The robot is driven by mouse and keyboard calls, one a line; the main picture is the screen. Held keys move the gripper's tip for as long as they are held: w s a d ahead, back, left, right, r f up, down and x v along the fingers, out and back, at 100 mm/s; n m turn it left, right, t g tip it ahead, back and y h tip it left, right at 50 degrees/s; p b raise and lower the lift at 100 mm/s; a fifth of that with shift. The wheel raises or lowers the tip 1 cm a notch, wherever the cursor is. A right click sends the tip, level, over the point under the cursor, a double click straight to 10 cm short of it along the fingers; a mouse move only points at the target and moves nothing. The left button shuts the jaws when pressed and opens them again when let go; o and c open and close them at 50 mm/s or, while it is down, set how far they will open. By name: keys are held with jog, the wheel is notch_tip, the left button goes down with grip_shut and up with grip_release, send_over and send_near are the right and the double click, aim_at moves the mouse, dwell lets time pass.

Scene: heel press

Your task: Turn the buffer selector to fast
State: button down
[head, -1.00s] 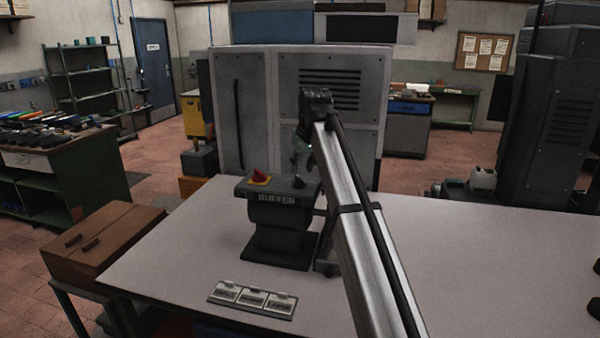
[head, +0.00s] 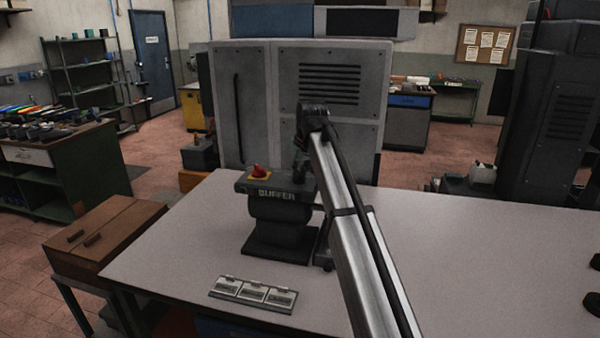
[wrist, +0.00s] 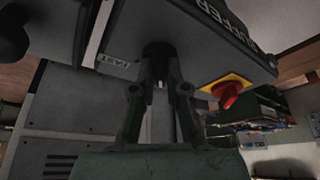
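The buffer unit (head: 280,218) is a dark pedestal box lettered BUFFER, standing on the light table in the head view. In the wrist view its panel (wrist: 205,40) fills the top, with a label (wrist: 115,60) that seems to read FAST. A dark selector knob (wrist: 157,48) sits beside that label. My gripper (wrist: 159,75) reaches it from below in this view, its two fingers drawn together and closed on the knob. Which mark the knob points to is hidden. In the head view my gripper (head: 300,168) is small and partly hidden by my arm.
A red knob (head: 259,171) on a yellow plate is on the same panel, also in the wrist view (wrist: 229,92). A plate with three labelled tiles (head: 253,294) lies in front. A grey cabinet (head: 240,110) stands behind.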

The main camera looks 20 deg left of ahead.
jog(key=shift+m, duration=0.4)
jog(key=m, duration=0.1)
jog(key=m+h, duration=0.1)
jog(key=m+b, duration=0.1)
jog(key=shift+a+t, duration=0.25)
jog(key=shift+t, duration=0.15)
jog(key=m+h, duration=0.1)
jog(key=m, duration=0.3)
jog(key=shift+a+h+b, duration=0.15)
jog(key=shift+h+b, duration=0.15)
jog(key=shift+h, duration=0.1)
jog(key=m+h, duration=0.1)
jog(key=m, duration=0.2)
jog(key=m+h+b, duration=0.1)
jog(key=m, duration=0.2)
jog(key=shift+a+b, duration=0.15)
jog(key=shift+b, duration=0.15)
jog(key=c, duration=1.2)
grip_release()
